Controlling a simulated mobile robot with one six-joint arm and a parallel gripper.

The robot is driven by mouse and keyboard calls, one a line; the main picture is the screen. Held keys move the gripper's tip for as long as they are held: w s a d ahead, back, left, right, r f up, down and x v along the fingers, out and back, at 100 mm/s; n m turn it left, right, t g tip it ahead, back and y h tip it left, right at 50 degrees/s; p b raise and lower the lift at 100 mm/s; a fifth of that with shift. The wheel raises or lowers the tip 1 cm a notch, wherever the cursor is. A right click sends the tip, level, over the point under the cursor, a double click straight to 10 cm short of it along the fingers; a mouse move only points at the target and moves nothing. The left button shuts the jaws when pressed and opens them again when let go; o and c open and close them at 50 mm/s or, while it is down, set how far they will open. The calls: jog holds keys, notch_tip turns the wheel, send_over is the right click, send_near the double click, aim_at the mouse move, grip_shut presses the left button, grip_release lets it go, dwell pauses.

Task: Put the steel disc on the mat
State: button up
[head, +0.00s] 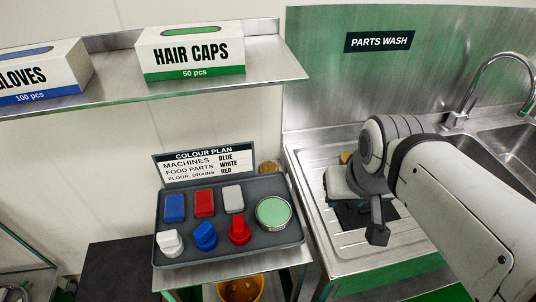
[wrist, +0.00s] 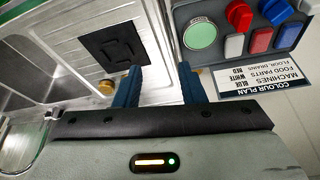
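My gripper is open in the wrist view (wrist: 159,68), its two blue fingers wide apart with nothing between them. In the head view my arm hangs over the drainboard and largely hides the gripper. A black square mat lies on the drainboard (wrist: 100,40); its top shows dark raised bars or marks and no disc. In the head view the mat is partly hidden by my arm (head: 350,218). I make out no plain steel disc; a round tin-like thing with a green top and metallic rim (head: 273,212) sits in the grey tray, also in the wrist view (wrist: 200,35).
The grey tray (head: 226,247) holds blue, red and white blocks and knobbed pieces, with a colour plan sign (head: 203,168) behind. A small brass piece (wrist: 107,88) lies beside the mat. The sink and tap (head: 497,62) are right. A shelf with boxes (head: 190,52) is upper left.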

jog(key=shift+w, duration=0.1)
jog(key=shift+o, duration=0.4)
jog(key=shift+o, duration=0.8)
jog(key=shift+w+f+b, duration=0.2)
jog(key=shift+b, duration=0.1)
jog(key=o, duration=0.6)
jog(key=w+a+f+t+b, duration=0.1)
jog(key=w+a+f+b, duration=0.1)
jog(key=w+f+b, duration=0.3)
jog(key=w+a+f+n+b, duration=0.1)
jog(key=w+a+f+b, duration=0.1)
jog(key=w+f+b, duration=0.4)
jog(key=w+b, duration=0.4)
jog(key=b, duration=0.3)
jog(key=shift+w+f+t+y, duration=0.25)
jog(key=shift+w+t+y, duration=0.05)
jog(key=shift+w+t, duration=0.1)
jog(key=n+t+b, duration=0.1)
jog(key=t+b, duration=0.1)
jog(key=b, duration=1.5)
send_near(269, 168)
jog(key=shift+w+d+f+y, duration=0.1)
jog(key=shift+w+f+y, duration=0.3)
jog(key=shift+w+f, duration=0.65)
jog(key=shift+b+x, duration=0.85)
jog(key=shift+x, duration=2.2)
